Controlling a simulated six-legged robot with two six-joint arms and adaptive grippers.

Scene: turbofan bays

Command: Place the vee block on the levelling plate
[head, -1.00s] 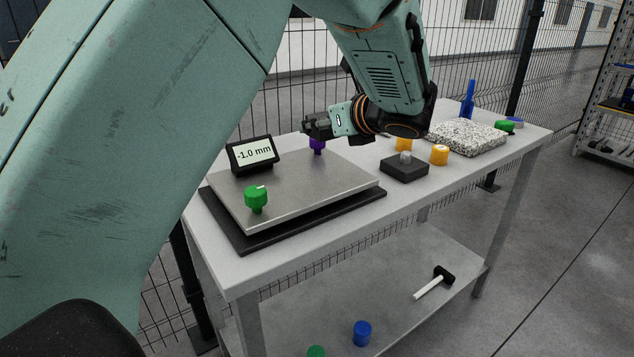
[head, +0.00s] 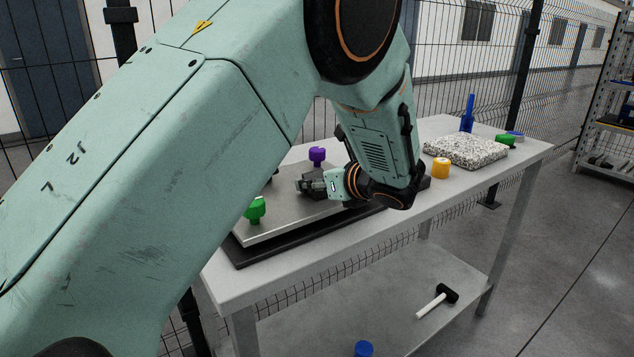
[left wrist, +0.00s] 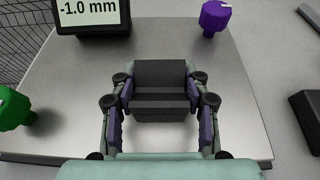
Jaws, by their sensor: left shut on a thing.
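The dark grey vee block (left wrist: 160,90) is between the fingers of my left gripper (left wrist: 160,108), which is shut on it. Its groove shows in the left wrist view. In the head view my left gripper (head: 312,186) is over the middle of the levelling plate (head: 275,218), with the vee block partly hidden by it. The bare silver plate (left wrist: 70,85) surrounds the block in the left wrist view. I cannot tell whether the block touches the plate. My right gripper is not in view.
A green knob (head: 255,210) and a purple knob (head: 317,155) stand at the plate's edges. A display (left wrist: 92,14) reads -1.0 mm. A mallet (head: 437,300) lies on the lower shelf.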

